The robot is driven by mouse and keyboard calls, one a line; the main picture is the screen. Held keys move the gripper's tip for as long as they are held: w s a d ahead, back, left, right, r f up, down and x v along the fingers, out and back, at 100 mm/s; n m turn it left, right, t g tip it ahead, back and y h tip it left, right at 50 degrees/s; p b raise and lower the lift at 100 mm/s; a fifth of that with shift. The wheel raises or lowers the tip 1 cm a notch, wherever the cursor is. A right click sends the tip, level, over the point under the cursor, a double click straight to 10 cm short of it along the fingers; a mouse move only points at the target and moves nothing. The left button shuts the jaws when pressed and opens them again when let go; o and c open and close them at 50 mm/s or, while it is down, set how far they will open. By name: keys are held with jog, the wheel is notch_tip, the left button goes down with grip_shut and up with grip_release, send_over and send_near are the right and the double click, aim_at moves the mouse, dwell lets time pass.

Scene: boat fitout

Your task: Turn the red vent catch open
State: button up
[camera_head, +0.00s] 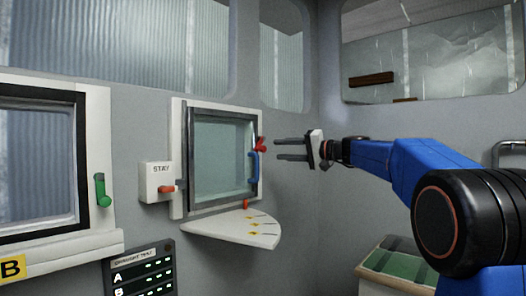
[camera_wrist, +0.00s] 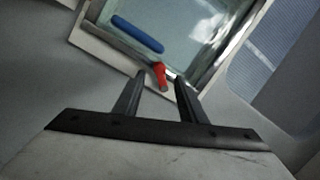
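The red vent catch (camera_head: 260,145) sits on the right side of the frame of a small square vent window (camera_head: 222,158). In the wrist view the red catch (camera_wrist: 161,75) lies just beyond and between my two fingertips, apart from them. My gripper (camera_head: 276,149) is open and empty, to the right of the catch and pointing left at it. It also shows in the wrist view (camera_wrist: 160,80). A blue handle (camera_head: 253,168) is on the window below the catch, and it shows in the wrist view (camera_wrist: 137,34).
A box marked STAY (camera_head: 158,182) with a red knob is left of the window. A fan-shaped ledge (camera_head: 232,228) juts out below. A green handle (camera_head: 102,190) is on another window at left. A draught test panel (camera_head: 140,272) is at lower left.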

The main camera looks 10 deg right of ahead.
aim_at(265, 149)
jog(key=x, duration=0.8)
jog(key=shift+w+a, duration=0.3)
grip_shut()
